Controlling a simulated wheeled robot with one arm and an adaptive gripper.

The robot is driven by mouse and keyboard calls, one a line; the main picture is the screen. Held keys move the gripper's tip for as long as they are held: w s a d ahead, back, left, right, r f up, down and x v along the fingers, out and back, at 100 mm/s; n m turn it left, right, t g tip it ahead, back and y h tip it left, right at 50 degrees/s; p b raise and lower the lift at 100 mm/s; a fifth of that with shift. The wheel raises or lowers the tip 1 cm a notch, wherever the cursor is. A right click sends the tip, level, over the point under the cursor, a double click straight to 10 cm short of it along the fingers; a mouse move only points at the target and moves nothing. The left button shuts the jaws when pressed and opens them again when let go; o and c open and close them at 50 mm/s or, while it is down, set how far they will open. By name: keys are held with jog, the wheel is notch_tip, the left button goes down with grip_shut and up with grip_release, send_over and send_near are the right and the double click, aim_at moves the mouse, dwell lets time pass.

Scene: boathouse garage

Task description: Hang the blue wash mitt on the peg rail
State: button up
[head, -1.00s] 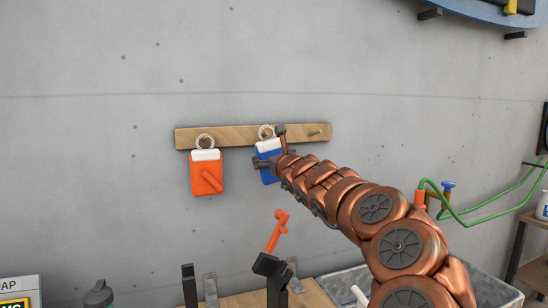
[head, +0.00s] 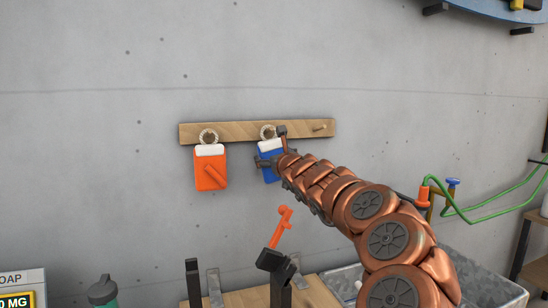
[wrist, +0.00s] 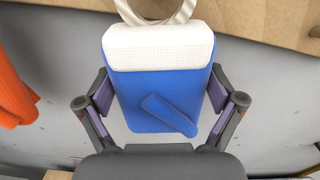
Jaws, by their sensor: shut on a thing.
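The blue wash mitt (head: 270,168) has a white cuff and a pale ring-shaped loop (head: 268,132). My gripper (wrist: 163,100) is shut on the mitt's two sides, and the mitt (wrist: 150,90) hangs upright between its fingers. The wooden peg rail (head: 242,131) is fixed to the grey wall. The mitt's loop lies in front of the rail, right of an orange mitt. I cannot tell for sure whether a peg passes through the loop; its top is cut off in the wrist view.
An orange mitt (head: 210,172) hangs by its loop on the rail's left part. A bare peg (head: 320,127) sticks out near the right end. Below stand a wooden bench top (head: 242,299) and an orange tool (head: 281,226). A green hose (head: 480,215) is at the right.

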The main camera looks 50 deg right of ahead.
dwell(0.3)
jog(key=o, duration=0.9)
jog(key=shift+o, duration=0.2)
jog(key=shift+s+a+r, duration=0.1)
jog(key=shift+r, duration=0.05)
jog(key=v, duration=1.1)
jog(key=shift+s, duration=0.4)
jog(key=shift+a, duration=0.1)
